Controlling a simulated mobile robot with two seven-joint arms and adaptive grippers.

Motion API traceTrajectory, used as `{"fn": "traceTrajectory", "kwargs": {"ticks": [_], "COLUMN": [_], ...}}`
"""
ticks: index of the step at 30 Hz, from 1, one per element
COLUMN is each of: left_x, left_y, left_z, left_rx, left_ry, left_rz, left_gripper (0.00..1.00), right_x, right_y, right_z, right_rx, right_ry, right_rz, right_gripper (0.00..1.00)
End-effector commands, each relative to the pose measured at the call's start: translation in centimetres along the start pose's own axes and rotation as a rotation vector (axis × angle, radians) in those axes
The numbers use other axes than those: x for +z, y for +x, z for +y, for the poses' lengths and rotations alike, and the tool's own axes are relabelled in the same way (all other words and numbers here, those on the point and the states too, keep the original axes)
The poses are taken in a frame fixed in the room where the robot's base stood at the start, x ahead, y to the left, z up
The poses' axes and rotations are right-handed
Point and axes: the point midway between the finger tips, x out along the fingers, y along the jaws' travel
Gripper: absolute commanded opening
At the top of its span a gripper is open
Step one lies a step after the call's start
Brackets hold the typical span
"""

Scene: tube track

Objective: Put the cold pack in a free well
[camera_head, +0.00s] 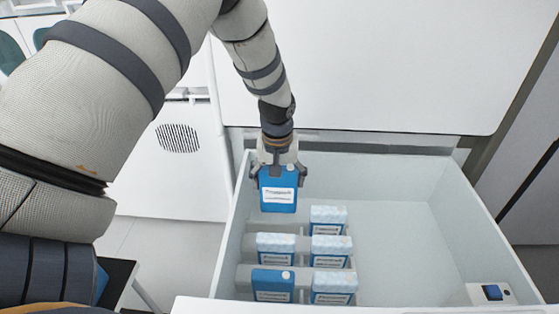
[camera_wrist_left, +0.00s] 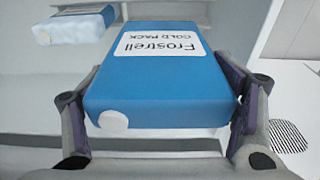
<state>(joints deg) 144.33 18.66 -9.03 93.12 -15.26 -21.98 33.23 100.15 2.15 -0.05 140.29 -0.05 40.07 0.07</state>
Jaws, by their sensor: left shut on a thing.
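My left gripper (camera_head: 277,178) is shut on the blue cold pack (camera_head: 278,196), fingers on its two sides. The pack is upright, with a white label and a white cap. It is at the back left of the open white drawer, over the back-left place of the rack. Its lower end is close to the rack; I cannot tell whether they touch. In the left wrist view the held pack (camera_wrist_left: 160,85) sits between both fingers (camera_wrist_left: 160,115), its label reading "Frostrell COLD PACK". The well beneath is partly hidden by the pack. My right gripper is not in view.
Frosted packs fill the right column (camera_head: 330,246) and the left column's middle well (camera_head: 276,245). An unfrosted blue pack (camera_head: 273,285) stands front left. The drawer's right floor (camera_head: 400,235) is clear, except a white block with a blue top (camera_head: 492,292) at the front-right corner.

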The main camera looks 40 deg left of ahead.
Motion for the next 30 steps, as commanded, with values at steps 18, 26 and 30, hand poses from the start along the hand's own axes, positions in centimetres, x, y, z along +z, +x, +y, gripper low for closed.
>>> {"fn": "traceTrajectory", "kwargs": {"ticks": [18, 26, 30], "left_x": [0.6, 0.6, 0.6], "left_y": [3.8, 3.8, 4.0], "left_z": [0.0, 0.0, 0.0], "left_rx": [-0.001, 0.001, 0.0], "left_ry": [0.002, 0.001, 0.001], "left_rz": [0.0, 0.002, 0.001], "left_gripper": [0.46, 0.46, 0.46], "right_x": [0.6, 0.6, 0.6], "right_y": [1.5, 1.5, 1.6], "right_z": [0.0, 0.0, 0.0], "right_rx": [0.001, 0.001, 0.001], "right_ry": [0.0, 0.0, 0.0], "right_rz": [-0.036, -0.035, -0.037], "right_gripper": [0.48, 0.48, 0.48]}}
